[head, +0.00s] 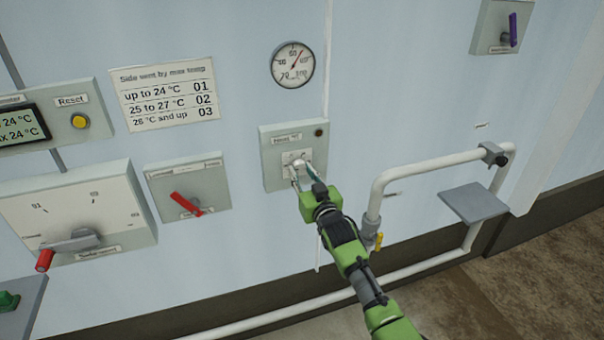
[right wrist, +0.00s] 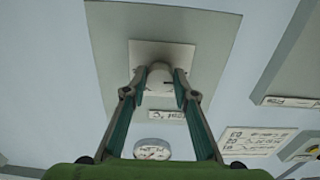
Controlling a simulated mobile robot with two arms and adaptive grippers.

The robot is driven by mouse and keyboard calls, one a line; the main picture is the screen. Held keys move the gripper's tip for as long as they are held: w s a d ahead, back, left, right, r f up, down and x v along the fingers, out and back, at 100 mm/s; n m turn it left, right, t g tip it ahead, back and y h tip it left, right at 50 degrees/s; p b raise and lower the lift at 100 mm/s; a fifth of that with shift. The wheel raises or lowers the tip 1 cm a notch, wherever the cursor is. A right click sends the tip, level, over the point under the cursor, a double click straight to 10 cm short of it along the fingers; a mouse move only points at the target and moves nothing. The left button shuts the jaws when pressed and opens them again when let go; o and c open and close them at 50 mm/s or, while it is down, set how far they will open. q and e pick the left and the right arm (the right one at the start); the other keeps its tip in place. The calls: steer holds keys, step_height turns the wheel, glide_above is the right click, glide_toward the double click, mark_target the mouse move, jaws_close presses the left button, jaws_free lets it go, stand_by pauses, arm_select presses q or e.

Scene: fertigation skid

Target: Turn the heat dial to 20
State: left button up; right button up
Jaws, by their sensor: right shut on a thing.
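A small pale dial knob (head: 298,163) sits on a white scale plate on a grey panel (head: 276,179) in the middle of the head view. The panel's label and the scale marks are too small to read, so I cannot tell the dial's setting. My right gripper (head: 304,174) reaches up to it from below and is shut on the knob. In the right wrist view the knob (right wrist: 160,74) sits between the two fingertips (right wrist: 158,90). My left gripper is not in view.
A round gauge (head: 293,65) is above the panel. A red-handled switch (head: 188,204) and a vent lever box (head: 77,213) are at the left. A temperature sign (head: 163,94) hangs above them. White pipes (head: 440,162) and a small grey shelf (head: 473,203) are at the right.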

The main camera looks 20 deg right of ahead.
stand_by(0.3)
steer(key=o, duration=1.1)
steer(key=s, duration=1.2)
steer(key=shift+d, duration=0.2)
